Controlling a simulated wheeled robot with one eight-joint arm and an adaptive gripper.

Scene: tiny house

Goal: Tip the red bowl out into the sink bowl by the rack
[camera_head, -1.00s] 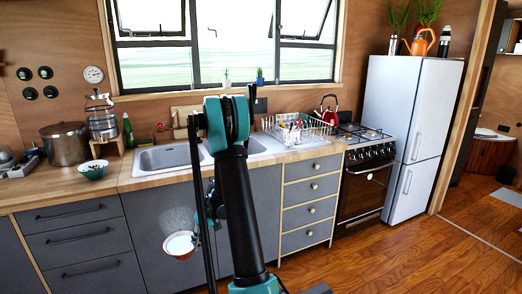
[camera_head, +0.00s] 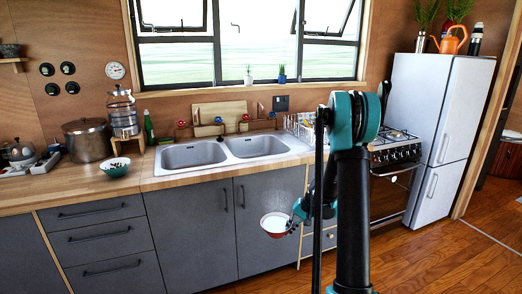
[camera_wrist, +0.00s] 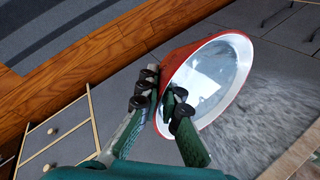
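The red bowl (camera_head: 277,224), white inside, hangs in front of the grey cabinet doors, below the counter edge. My gripper (camera_head: 296,211) is shut on its rim from the right. In the wrist view my gripper (camera_wrist: 160,98) has one finger outside and one inside the rim of the red bowl (camera_wrist: 206,78). Pale, shiny contents show inside, with a whitish haze beside it. The double sink has a left bowl (camera_head: 190,156) and a right bowl (camera_head: 259,146); the right one is nearer the rack (camera_head: 299,121).
A green patterned bowl (camera_head: 115,168), a steel pot (camera_head: 88,140) and a glass dispenser (camera_head: 122,112) stand on the counter left of the sink. Taps (camera_head: 220,124) rise behind the sink. The counter's front edge lies above the held bowl. The stove (camera_head: 396,150) is to the right.

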